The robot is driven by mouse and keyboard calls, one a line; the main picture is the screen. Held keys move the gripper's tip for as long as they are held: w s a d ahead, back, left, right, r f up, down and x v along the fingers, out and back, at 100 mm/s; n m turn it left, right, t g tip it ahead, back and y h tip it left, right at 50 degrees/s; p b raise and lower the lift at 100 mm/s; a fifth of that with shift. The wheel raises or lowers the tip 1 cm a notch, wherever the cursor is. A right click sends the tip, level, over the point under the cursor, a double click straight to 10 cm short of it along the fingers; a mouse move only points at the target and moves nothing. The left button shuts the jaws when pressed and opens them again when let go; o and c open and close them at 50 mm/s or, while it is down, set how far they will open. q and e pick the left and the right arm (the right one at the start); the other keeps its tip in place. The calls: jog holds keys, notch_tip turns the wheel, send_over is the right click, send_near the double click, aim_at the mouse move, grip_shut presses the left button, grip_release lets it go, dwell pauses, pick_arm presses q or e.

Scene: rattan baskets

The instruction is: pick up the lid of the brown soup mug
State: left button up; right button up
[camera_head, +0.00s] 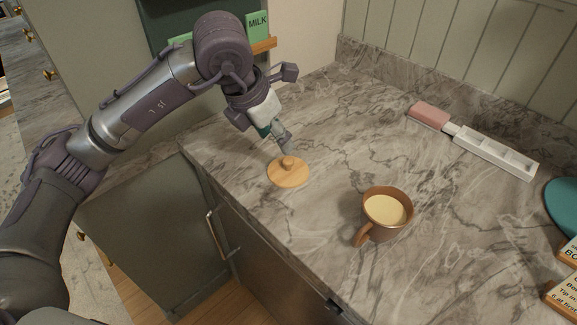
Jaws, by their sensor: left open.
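The brown soup mug (370,232) stands upright on the marbled counter with a pale cream-coloured filling and no lid on it. A round light-wood lid (289,175) with a knob on top lies flat on the counter, left of the mug near the counter's front-left edge. My left gripper (284,143) reaches in from the left and is just above the lid's knob. It is open, with its fingertips close to the knob; I cannot tell whether they touch it. My right gripper is not in view.
A long white tray (494,152) and a pink block (431,114) lie at the back right. A teal round item (564,205) and printed boxes (568,296) are at the right edge. The counter (330,120) around the lid is clear.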

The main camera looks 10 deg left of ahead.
aim_at(288, 160)
pick_arm(q)
jog(key=x, duration=0.4)
jog(key=shift+w+d+f, duration=0.15)
jog(key=shift+w+f, duration=0.05)
jog(key=shift+f, duration=0.15)
jog(key=shift+p+x, duration=0.95)
jog(key=shift+x, duration=1.7)
grip_shut()
